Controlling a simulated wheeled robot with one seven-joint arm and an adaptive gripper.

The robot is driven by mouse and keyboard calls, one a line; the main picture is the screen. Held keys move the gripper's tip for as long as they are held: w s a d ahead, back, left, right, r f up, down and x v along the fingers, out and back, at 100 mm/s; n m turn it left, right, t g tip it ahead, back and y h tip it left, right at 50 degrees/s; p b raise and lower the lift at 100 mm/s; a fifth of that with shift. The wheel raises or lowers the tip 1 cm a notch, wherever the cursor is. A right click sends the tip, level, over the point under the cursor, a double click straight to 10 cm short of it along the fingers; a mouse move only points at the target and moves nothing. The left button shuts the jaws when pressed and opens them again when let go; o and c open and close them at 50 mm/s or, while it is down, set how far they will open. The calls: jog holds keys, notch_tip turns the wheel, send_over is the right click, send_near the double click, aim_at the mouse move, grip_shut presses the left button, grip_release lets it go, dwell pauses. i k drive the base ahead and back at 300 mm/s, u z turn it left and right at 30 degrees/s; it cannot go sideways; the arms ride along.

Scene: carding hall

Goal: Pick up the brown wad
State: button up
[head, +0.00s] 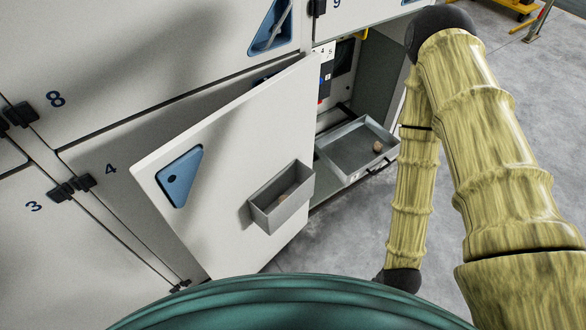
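A small brownish wad (377,146) lies in the right part of a shallow grey tray (334,163), which sticks out of the open machine compartment. Another small, paler brownish lump (284,198) shows in the grey bin (262,216) on the open door, partly hidden by the bin's wall. I cannot tell from colour alone which is the brown wad. My arm reaches up on the right and bends down beside the tray, ending in a dark joint near the bottom. My gripper is not visible.
The open white door (225,165) with a blue triangular recess (179,177) stands left of the tray. Closed white panels fill the left side. Grey floor (500,90) is open at the right. A yellow frame (518,8) stands at the far top right.

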aim_at(377, 146)
jog(key=z, duration=1.9)
jog(key=i, duration=1.6)
jog(key=u, duration=2.95)
